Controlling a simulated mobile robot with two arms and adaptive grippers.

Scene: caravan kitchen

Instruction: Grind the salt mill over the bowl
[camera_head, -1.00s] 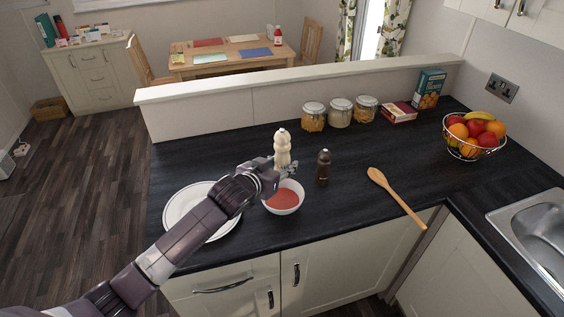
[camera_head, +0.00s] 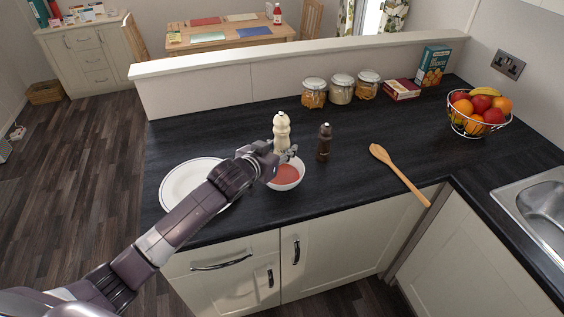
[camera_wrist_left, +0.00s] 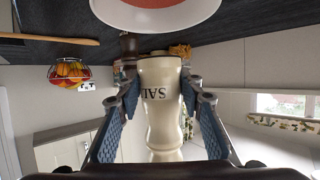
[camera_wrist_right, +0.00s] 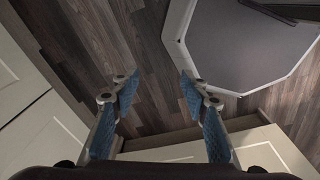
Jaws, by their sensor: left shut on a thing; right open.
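The cream salt mill (camera_head: 281,128) looks upright in the head view, just behind the white bowl (camera_head: 300,178) of red contents. My left gripper (camera_head: 284,153) is shut on the salt mill. In the left wrist view, which is upside down, the mill (camera_wrist_left: 162,95) shows part of its "SAL" lettering between the two fingers (camera_wrist_left: 160,85), and the bowl's rim (camera_wrist_left: 155,28) is at the top edge. The fingers hide the mill's lower part in the head view, so I cannot tell whether it touches the counter. My right gripper (camera_wrist_right: 157,85) is open and empty.
A dark pepper mill (camera_head: 324,144) stands right of the bowl, with a wooden spoon (camera_head: 398,174) further right. A white plate (camera_head: 178,193) lies left, partly under my left arm. Jars (camera_head: 341,90) and a fruit basket (camera_head: 478,112) are further back.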

